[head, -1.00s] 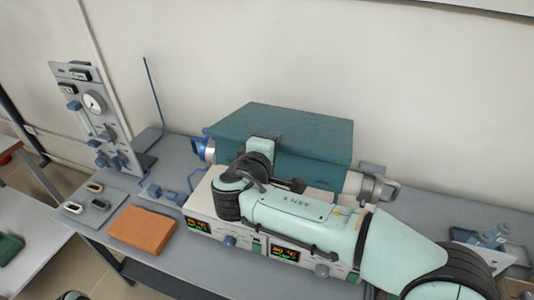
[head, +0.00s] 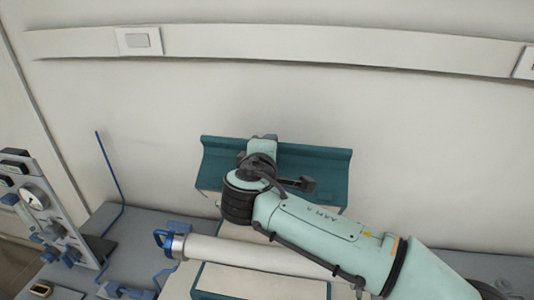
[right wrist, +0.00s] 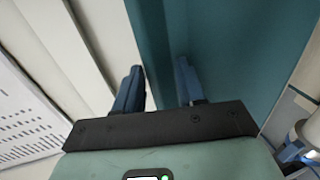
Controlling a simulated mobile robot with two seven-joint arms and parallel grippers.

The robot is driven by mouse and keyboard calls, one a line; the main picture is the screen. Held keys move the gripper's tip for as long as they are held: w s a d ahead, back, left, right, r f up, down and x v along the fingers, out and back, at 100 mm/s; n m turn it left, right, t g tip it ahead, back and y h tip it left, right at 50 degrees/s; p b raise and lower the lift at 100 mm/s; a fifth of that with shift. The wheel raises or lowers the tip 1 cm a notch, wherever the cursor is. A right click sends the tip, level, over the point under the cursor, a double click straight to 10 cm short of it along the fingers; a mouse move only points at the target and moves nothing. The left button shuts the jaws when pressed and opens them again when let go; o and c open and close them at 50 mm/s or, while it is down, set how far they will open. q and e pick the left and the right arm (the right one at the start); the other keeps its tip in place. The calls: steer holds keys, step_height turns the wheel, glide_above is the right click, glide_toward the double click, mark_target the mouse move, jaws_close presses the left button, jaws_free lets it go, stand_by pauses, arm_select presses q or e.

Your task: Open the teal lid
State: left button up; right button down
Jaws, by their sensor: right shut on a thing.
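The teal lid (head: 322,168) of the tube furnace stands raised and tilted up against the wall side in the head view. Its teal surface also fills much of the right wrist view (right wrist: 230,50). My right gripper (right wrist: 158,88) is shut on the lid, with its blue fingers on either side of a teal edge. In the head view the right gripper (head: 262,148) is at the lid's upper middle, and its fingertips are hidden. A pale furnace tube (head: 255,258) lies exposed in front of the lid. My left gripper is not in view.
A blue clamp (head: 170,242) sits at the tube's left end. A gauge panel (head: 35,205) and a thin blue rod (head: 108,165) stand on the left. The wall (head: 420,140) rises close behind the lid. Grey bench top (head: 135,235) shows at left.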

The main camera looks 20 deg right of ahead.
steer(key=shift+w+d, duration=0.3)
steer(key=c, duration=1)
jaws_free()
steer(key=shift+c, duration=0.2)
steer(key=v, duration=1.3)
steer(key=shift+s+a, duration=0.2)
steer(key=shift+a, duration=0.05)
steer(key=shift+r, duration=0.1)
